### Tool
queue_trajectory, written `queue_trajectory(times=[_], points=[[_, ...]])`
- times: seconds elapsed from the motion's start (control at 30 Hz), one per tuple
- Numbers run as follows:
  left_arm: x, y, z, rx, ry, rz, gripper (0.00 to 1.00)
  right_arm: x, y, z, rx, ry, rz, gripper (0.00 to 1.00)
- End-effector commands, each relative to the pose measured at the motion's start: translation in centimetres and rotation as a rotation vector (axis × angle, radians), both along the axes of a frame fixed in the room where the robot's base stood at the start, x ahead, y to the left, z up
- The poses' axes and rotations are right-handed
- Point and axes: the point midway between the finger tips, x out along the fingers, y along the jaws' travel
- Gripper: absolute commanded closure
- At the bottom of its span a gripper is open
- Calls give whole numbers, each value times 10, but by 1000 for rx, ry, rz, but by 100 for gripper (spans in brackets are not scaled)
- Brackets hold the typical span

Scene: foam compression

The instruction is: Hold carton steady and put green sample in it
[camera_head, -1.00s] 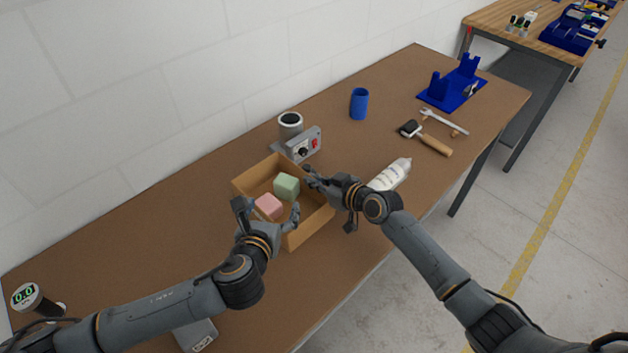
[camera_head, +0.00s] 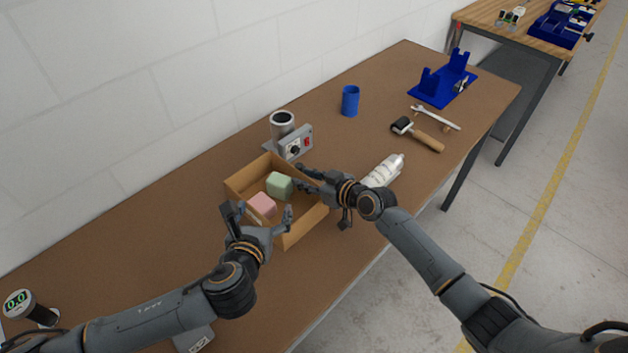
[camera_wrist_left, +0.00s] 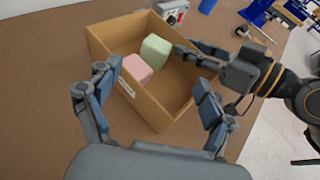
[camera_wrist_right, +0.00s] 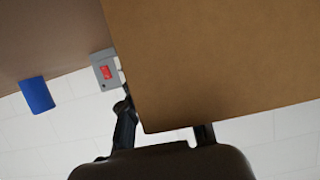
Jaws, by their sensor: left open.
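The open brown carton (camera_head: 302,225) stands on the bench; its near wall also shows in the left wrist view (camera_wrist_left: 143,100). The green sample (camera_head: 280,185) is inside it, beside a pink block (camera_head: 262,205); both show in the left wrist view, green (camera_wrist_left: 155,50) and pink (camera_wrist_left: 137,69). My left gripper (camera_head: 258,212) is open and empty at the carton's near left side, its fingers (camera_wrist_left: 160,88) spread. My right gripper (camera_head: 308,181) is at the carton's right side, fingers apart. In the right wrist view a brown panel hides part of one finger.
A grey device with a red switch (camera_head: 296,146) and a metal cylinder (camera_head: 282,123) stand behind the carton. A white bottle (camera_head: 383,171) lies to the right. A blue cup (camera_head: 350,101), roller (camera_head: 418,134), wrench (camera_head: 436,118) and blue stand (camera_head: 440,92) are farther off.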

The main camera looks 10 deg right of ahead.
Motion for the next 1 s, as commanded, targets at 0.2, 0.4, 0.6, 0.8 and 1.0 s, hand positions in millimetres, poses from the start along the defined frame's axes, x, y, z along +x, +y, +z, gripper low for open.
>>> queue_trajectory(times=[0.2,0.4,0.6,0.8,1.0], points=[[0,0,0,0,0,0,18,-20,-15,9,-2,0,-1,68],[0,0,0,0,0,0,18,-51,-39,25,-5,0,1,68],[0,0,0,0,0,0,18,-76,-58,38,-4,2,0,68],[0,0,0,0,0,0,18,-87,-65,44,0,1,0,68],[0,0,0,0,0,0,18,-88,-66,45,0,1,0,68]])
